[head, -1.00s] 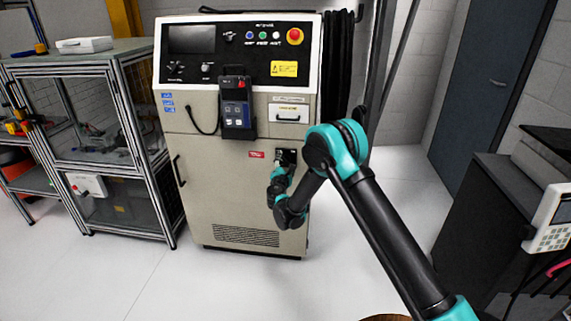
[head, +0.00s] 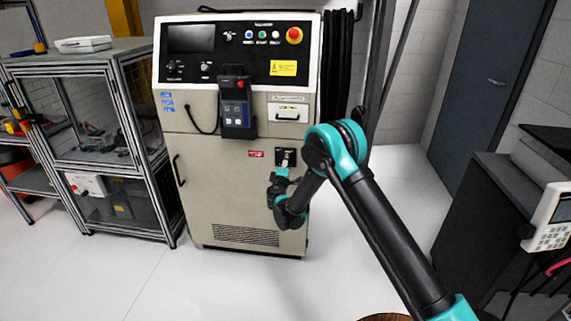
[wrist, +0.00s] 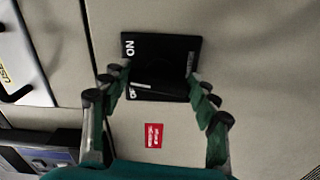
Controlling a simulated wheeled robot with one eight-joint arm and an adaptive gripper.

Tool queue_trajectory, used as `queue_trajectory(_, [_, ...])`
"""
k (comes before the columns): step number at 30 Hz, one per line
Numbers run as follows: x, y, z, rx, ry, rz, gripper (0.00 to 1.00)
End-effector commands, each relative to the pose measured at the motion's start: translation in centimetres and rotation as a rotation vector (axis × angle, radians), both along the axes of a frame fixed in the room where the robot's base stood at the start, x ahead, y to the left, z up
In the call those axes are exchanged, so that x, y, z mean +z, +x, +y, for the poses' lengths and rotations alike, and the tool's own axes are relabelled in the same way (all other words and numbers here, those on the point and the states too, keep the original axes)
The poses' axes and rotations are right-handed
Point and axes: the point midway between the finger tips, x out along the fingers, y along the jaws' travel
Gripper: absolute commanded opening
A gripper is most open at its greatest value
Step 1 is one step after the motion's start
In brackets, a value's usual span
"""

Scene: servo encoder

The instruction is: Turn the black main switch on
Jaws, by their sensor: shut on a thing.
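The black main switch plate (head: 291,153) is on the cabinet front, right of a small red label. In the wrist view the switch plate (wrist: 160,48) fills the upper middle, turned sideways, with ON lettering at its left edge and partly hidden lettering below it. My gripper (wrist: 158,84) is shut on the switch's dark handle, one finger to each side in the wrist view. The handle blends into the plate, so its exact angle is hard to tell. In the head view my gripper (head: 284,168) is at the plate and covers its lower part.
The beige cabinet (head: 225,190) has a hanging teach pendant (head: 236,112) above and left of the switch, and a drawer handle (head: 288,117) above. The red label (wrist: 153,136) is beside the plate. Black cables (head: 337,70) hang along the right side.

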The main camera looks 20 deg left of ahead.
Motion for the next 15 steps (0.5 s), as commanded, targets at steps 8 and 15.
queue_trajectory(8, [-0.25,-0.05,-0.04,-0.001,0.250,0.061,0.31])
queue_trajectory(15, [-0.36,-0.06,0.00,-0.001,0.432,0.105,0.31])
